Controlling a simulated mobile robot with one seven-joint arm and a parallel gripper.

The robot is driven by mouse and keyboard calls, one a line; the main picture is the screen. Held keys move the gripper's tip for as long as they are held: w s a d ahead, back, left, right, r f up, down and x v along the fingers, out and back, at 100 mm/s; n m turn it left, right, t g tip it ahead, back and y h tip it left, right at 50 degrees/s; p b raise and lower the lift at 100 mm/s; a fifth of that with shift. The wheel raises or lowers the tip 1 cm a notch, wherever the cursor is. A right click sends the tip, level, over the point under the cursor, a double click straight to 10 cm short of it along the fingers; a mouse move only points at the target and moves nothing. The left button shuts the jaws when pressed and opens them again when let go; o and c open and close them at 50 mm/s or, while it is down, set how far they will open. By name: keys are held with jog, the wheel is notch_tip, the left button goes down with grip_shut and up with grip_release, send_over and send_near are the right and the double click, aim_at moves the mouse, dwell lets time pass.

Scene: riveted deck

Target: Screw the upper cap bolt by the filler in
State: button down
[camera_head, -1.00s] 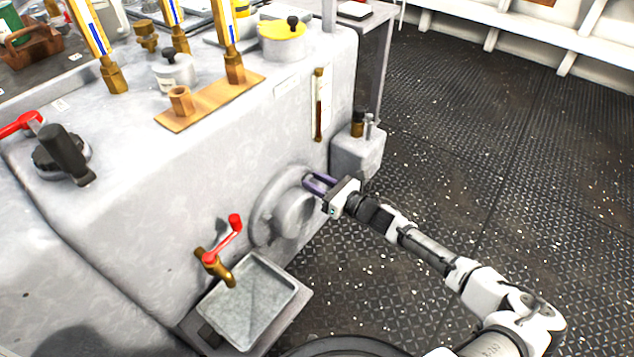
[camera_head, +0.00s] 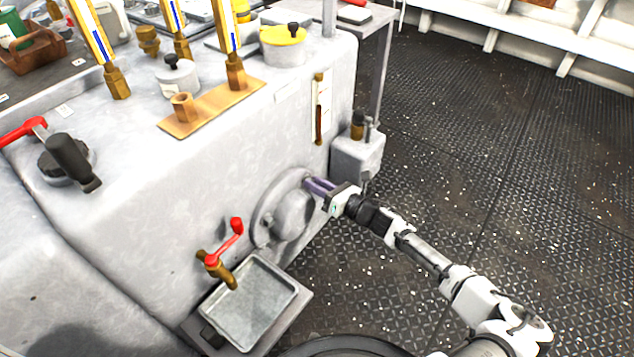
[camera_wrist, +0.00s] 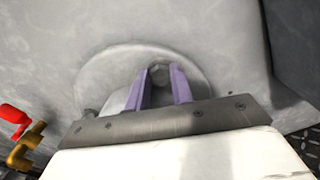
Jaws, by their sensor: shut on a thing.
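A round grey cap (camera_head: 283,219) sits on the side of the grey machine housing. My gripper (camera_head: 309,181) is at the upper edge of this cap. In the wrist view its two purple fingers (camera_wrist: 161,78) are on either side of a grey hex bolt head (camera_wrist: 160,73) and closed on it. The bolt is at the cap's upper rim. How far the bolt stands out from the rim cannot be told. Another small bolt head (camera_wrist: 89,113) shows at the cap's left edge in the wrist view. The filler (camera_head: 357,128) is a brass fitting on a small grey box right of the cap.
A brass tap with a red handle (camera_head: 236,226) juts out left of the cap, above a grey metal tray (camera_head: 291,279). A sight glass (camera_head: 319,110) is above the cap. The deck floor to the right is clear.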

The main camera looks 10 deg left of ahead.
jog(key=shift+d+f+m+p, duration=0.15)
jog(key=shift+m+p, duration=0.7)
jog(key=shift+m, duration=2.85)
jog(key=shift+f+m+p, duration=0.1)
jog(key=shift+m+p, duration=0.75)
jog(key=shift+m, duration=2.85)
jog(key=shift+w, duration=0.1)
jog(key=c, duration=1.5)
grip_release()
jog(key=p+v, duration=0.1)
jog(key=v, duration=1.3)
